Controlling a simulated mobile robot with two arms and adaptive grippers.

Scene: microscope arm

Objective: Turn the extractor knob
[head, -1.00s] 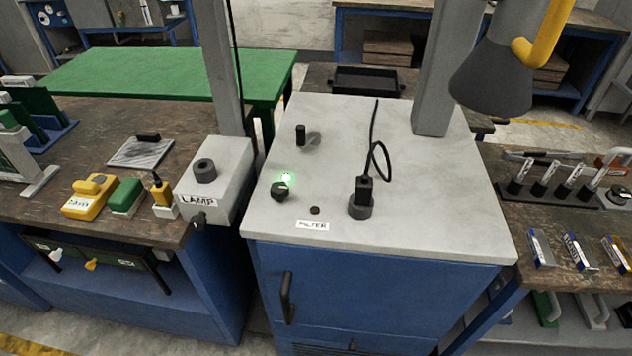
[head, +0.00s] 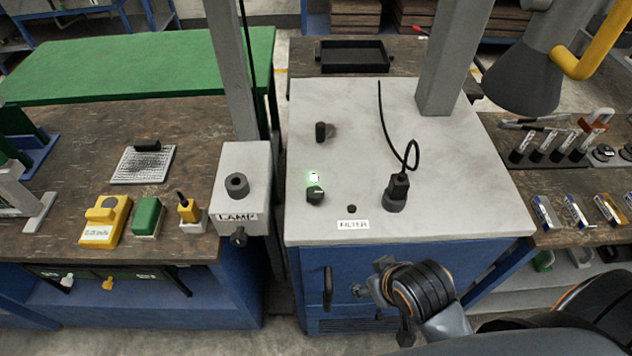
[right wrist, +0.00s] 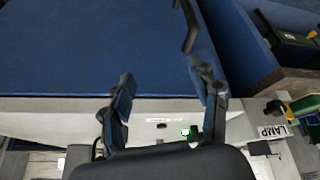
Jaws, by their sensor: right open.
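The green light (right wrist: 190,132) shows beside one finger there; the knob is hard to make out. My left gripper is not in view.
A FILTER label (head: 353,225), a black plug with a cable (head: 396,192) and a black peg (head: 321,131) are on the cabinet top. A LAMP box (head: 243,190) stands left. A lamp-like hood (head: 522,80) hangs at right. A handle (head: 328,288) is on the cabinet front.

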